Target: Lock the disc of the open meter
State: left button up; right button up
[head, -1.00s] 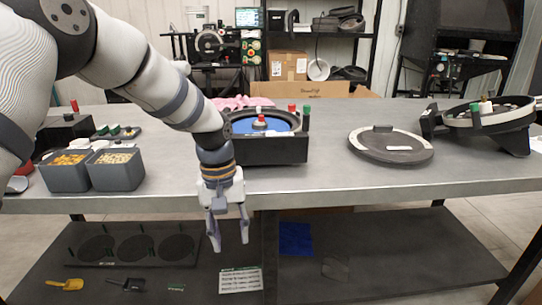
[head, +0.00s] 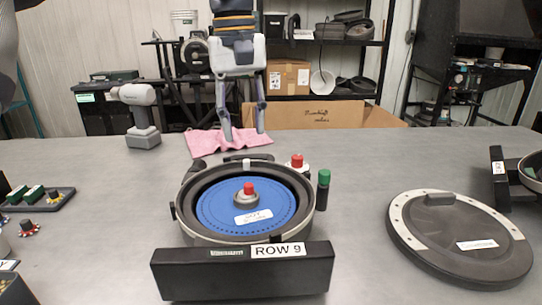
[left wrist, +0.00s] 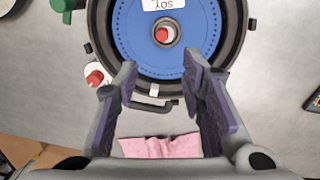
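The open meter (head: 184,236) stands on the grey table, with a "ROW 9" label on its front. A blue disc (head: 221,212) lies in its round housing, with a red-topped knob (head: 249,189) at its centre. The disc also shows in the left wrist view (left wrist: 133,32), with its red knob (left wrist: 162,35). My left gripper (head: 243,136) points down beyond the meter's far rim, fingers apart and empty. My right gripper is not in view.
A dark round lid (head: 455,243) lies right of the meter. A red-topped piece (head: 297,161) and a green-capped post (head: 323,188) stand by the rim. A pink cloth (head: 205,143) and a drill (head: 140,115) are behind. Table between meter and lid is clear.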

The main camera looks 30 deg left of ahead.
aim_at(248, 184)
pick_arm(q)
jog(key=f, duration=0.1)
jog(key=s+f, duration=0.1)
jog(key=shift+s+d+f, duration=0.1)
jog(key=shift+d+f, duration=0.15)
jog(key=shift+f, duration=0.05)
jog(key=f, duration=0.8)
jog(key=shift+w+d+f+p, duration=0.1)
jog(key=shift+w+f+p, duration=0.2)
jog(key=shift+f, duration=0.05)
grip_shut()
